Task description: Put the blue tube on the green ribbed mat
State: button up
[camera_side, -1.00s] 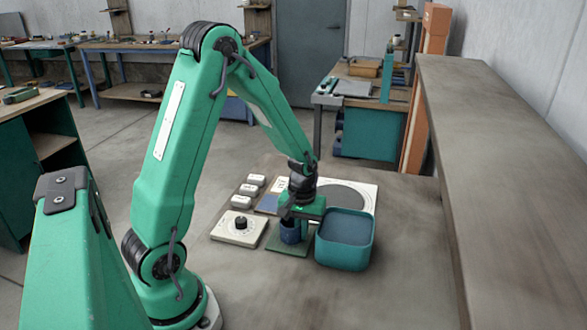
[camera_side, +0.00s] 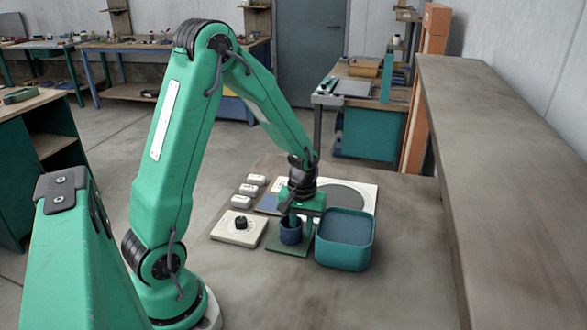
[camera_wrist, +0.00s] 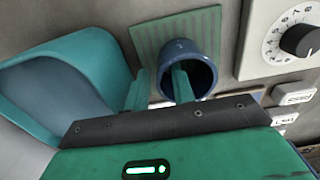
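The blue tube (camera_side: 291,233) stands upright on the green ribbed mat (camera_side: 274,245) in the side view. The wrist view shows the tube (camera_wrist: 204,50) with its dark open end toward the camera and the striped mat (camera_wrist: 150,45) behind it. My gripper (camera_side: 293,216) is right above the tube. In the wrist view my gripper (camera_wrist: 158,82) has its two green fingers apart. One finger overlaps the tube's mouth; the other is outside, left of the tube, with a gap. Whether the first finger is inside or above the mouth is hard to tell.
A teal bin (camera_side: 345,240) stands close to the mat's right. A white box with a black dial (camera_side: 239,228) is at its left. Several small white blocks (camera_side: 248,189) lie behind that. A white panel with a grey disc (camera_side: 345,194) is behind the bin.

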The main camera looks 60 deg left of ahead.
notch_tip(320, 180, up, 10)
jog(key=shift+r, duration=0.45)
dwell(1.7)
